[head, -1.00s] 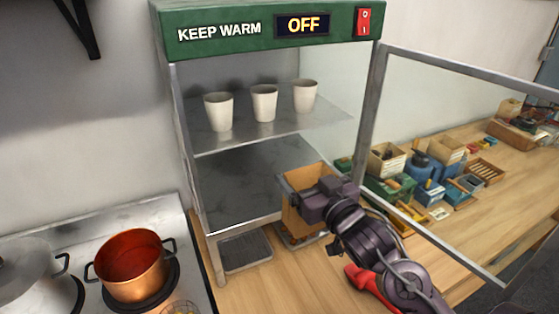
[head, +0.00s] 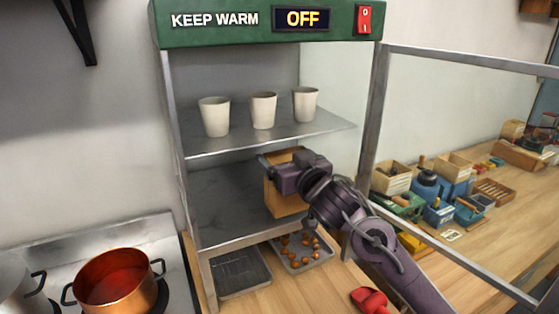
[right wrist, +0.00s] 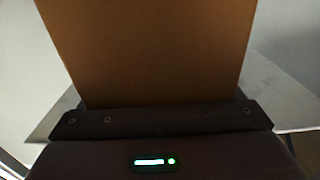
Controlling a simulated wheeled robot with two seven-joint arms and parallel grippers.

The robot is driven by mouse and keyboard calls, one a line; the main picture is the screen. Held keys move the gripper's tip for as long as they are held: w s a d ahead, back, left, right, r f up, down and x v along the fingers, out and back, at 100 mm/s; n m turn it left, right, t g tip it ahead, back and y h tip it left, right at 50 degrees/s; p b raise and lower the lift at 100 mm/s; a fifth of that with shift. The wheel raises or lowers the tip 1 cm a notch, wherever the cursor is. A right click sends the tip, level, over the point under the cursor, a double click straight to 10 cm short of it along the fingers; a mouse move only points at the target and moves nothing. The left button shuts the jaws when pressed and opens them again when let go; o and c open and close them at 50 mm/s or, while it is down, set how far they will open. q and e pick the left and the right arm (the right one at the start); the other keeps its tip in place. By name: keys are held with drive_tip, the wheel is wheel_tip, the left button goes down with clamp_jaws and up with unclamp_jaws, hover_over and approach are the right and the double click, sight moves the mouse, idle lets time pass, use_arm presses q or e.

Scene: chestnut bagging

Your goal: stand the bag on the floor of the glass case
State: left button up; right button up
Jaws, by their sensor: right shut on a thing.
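The brown paper bag (head: 284,203) is upright inside the front opening of the glass case, over the right part of the case floor (head: 228,205). My right gripper (head: 268,166) is shut on the bag near its top, with the arm reaching in from the right. In the right wrist view the bag (right wrist: 150,50) fills the middle, directly ahead of the gripper (right wrist: 160,118). I cannot tell whether the bag's bottom touches the floor. My left gripper is not in view.
Three white cups (head: 263,110) stand on the shelf (head: 270,137) above the bag. The case's glass door (head: 455,130) is open to the right. Below the case are an empty tray (head: 241,272) and a tray of chestnuts (head: 303,262). A copper pot (head: 115,290) is on the stove at left.

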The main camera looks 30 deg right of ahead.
drive_tip(key=w, duration=0.2)
drive_tip(key=shift+w+d+r, duration=0.1)
drive_tip(key=shift+w+d, duration=0.05)
drive_tip(key=shift+w, duration=0.2)
drive_tip(key=shift+w+f+b, duration=0.25)
drive_tip(key=shift+f+b, duration=0.5)
drive_tip(key=shift+b, duration=0.05)
drive_tip(key=shift+f, duration=0.2)
drive_tip(key=shift+s+r, duration=0.1)
drive_tip(key=shift+r, duration=0.05)
drive_tip(key=shift+f, duration=0.2)
drive_tip(key=o, duration=1.4)
drive_tip(key=shift+r, duration=0.3)
drive_tip(key=b, duration=0.2)
approach(283, 161)
drive_tip(key=shift+s+f, duration=0.1)
drive_tip(key=shift+s, duration=0.05)
